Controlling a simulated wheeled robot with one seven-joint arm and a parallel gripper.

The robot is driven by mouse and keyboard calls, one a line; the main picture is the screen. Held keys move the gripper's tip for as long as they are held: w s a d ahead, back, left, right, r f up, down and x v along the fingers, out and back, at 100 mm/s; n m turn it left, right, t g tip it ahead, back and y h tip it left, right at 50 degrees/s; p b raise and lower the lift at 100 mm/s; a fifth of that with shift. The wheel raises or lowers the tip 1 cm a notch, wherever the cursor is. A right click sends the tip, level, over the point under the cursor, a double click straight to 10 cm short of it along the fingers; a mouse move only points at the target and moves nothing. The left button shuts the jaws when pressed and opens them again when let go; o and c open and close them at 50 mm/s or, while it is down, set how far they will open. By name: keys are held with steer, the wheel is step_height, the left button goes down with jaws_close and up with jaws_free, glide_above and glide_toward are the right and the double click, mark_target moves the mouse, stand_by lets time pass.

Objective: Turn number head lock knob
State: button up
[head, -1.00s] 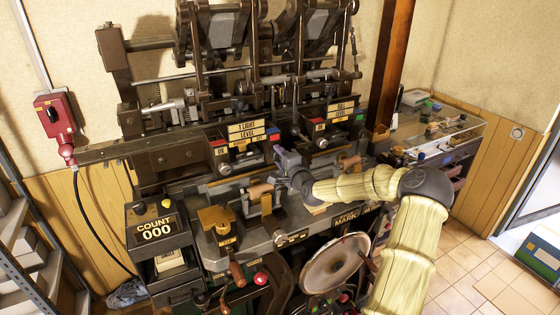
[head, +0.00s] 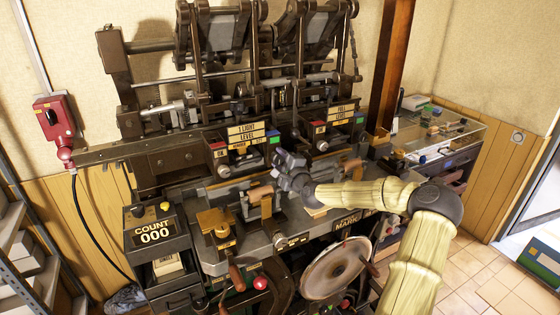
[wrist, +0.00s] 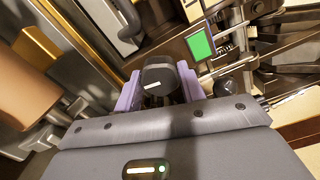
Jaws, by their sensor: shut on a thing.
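In the wrist view a dark, rounded knob (wrist: 160,76) with a short white mark sits between the purple fingers of my gripper (wrist: 161,90). The fingers are shut on it from both sides. No lettering that names the knob is readable there. In the head view my gripper (head: 282,160) is at the press front, just below the blue block of the left labelled panel (head: 242,133). The knob is hidden behind my gripper in that view.
A green square (wrist: 200,46) lies close beyond the knob in the wrist view. A tan cylindrical handle (wrist: 24,85) is at left. In the head view a large wheel (head: 335,269) stands below my arm, and the count box (head: 155,234) is at left.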

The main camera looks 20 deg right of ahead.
steer(key=o, duration=1)
steer(key=shift+d, duration=0.1)
steer(key=shift+c, duration=0.2)
steer(key=shift+s, duration=0.1)
steer(key=s+b, duration=0.4)
steer(key=s, duration=1.3)
steer(key=shift+s+d, duration=0.15)
steer(key=shift+d, duration=0.05)
